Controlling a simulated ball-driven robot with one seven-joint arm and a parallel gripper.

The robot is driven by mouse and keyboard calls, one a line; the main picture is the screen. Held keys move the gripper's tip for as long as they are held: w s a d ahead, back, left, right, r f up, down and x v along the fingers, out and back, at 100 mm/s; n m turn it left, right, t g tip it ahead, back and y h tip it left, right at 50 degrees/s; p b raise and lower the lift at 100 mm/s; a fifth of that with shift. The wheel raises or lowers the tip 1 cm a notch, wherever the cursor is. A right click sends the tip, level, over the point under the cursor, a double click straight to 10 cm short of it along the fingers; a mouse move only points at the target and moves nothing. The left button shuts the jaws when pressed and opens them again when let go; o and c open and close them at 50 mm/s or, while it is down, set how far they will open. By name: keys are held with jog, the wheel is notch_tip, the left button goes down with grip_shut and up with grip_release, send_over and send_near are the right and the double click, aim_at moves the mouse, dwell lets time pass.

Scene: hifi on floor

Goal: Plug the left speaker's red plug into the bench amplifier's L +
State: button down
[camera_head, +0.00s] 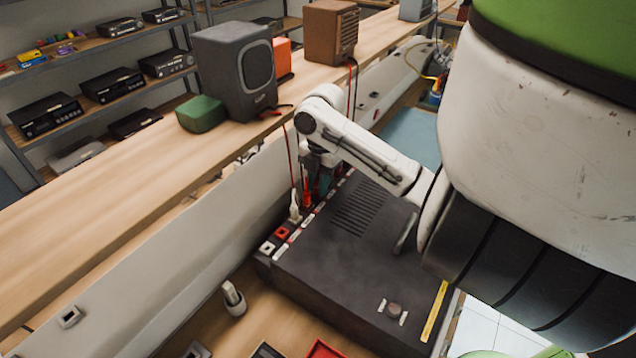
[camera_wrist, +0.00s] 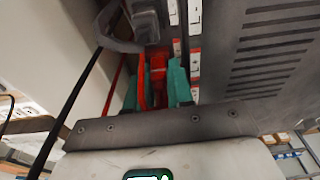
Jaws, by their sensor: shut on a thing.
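The bench amplifier (camera_head: 330,270) is a dark box with a vented top below the shelf. A row of red and white sockets and labels (camera_head: 282,233) runs along its left edge. My gripper (camera_head: 318,178) is over that row, partly hidden by my arm. In the wrist view my gripper's teal fingers (camera_wrist: 156,82) are shut on a red plug (camera_wrist: 158,68). The red plug (camera_head: 306,192) also shows in the head view, upright at the row. I cannot tell whether its tip is in a socket. The grey speaker (camera_head: 232,70) stands on the shelf, with red and black leads beside it.
A white plug (camera_head: 294,208) stands upright at the row, close to the red one. A brown speaker (camera_head: 322,35) and a green block (camera_head: 201,114) are on the wooden shelf (camera_head: 130,180). A grey connector (camera_wrist: 143,20) and a black cable (camera_wrist: 75,95) are close to my fingers.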

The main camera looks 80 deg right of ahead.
dwell(0.3)
jog(key=c, duration=0.9)
grip_release()
notch_tip(320, 180, up, 16)
jog(key=d+p, duration=0.1)
jog(key=p, duration=0.3)
jog(key=shift+s+f+p, duration=0.15)
jog(key=shift+s+p, duration=0.1)
jog(key=shift+p, duration=0.15)
jog(key=shift+s+f, duration=0.1)
dwell(0.4)
